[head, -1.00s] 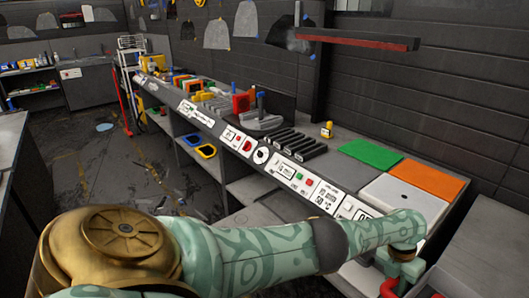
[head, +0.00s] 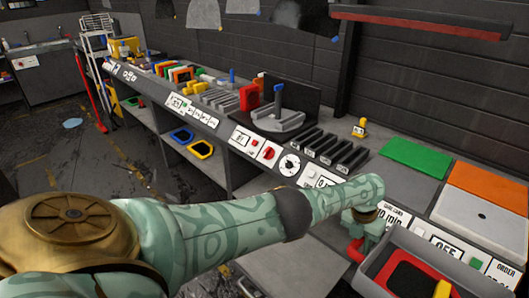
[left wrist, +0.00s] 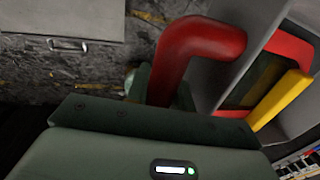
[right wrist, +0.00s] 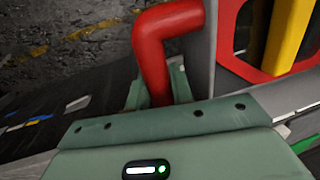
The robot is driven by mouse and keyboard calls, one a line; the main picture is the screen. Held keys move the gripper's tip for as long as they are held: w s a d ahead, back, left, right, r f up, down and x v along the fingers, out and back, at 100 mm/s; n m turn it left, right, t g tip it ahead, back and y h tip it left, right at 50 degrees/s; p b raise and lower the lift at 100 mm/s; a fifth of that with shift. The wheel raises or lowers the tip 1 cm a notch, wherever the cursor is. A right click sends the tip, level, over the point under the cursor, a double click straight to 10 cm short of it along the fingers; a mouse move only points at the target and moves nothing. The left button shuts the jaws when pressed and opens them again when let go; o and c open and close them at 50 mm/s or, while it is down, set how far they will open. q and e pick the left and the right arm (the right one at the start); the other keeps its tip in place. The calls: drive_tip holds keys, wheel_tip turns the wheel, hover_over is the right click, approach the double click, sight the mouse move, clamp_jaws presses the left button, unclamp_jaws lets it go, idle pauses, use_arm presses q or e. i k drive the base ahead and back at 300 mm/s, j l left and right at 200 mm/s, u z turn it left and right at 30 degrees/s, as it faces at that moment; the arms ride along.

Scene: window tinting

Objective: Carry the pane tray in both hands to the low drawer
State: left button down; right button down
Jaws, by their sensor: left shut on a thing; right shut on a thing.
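The pane tray (head: 425,245) is grey, with a red-framed dark piece (head: 405,278) and a yellow piece (head: 442,290) in it. It is at the lower right of the head view, cut off by the picture edge. My left gripper (head: 362,240) is shut on the tray's red handle, which also shows in the left wrist view (left wrist: 205,40). My right gripper (right wrist: 155,95) is shut on the other red handle (right wrist: 170,22); it is out of the head view. A grey front with a bar handle (left wrist: 68,45) shows in the left wrist view; I cannot tell if it is the low drawer.
The workbench has a control panel front (head: 255,145), a green sheet (head: 415,158), an orange sheet (head: 490,185) and a white slab (head: 483,220). Open shelves below hold blue and yellow frames (head: 200,149). Dark floor (head: 95,160) is clear left of the bench.

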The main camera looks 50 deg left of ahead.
sight(282, 262)
drive_tip(key=j+u, duration=0.1)
drive_tip(key=j, duration=2.25)
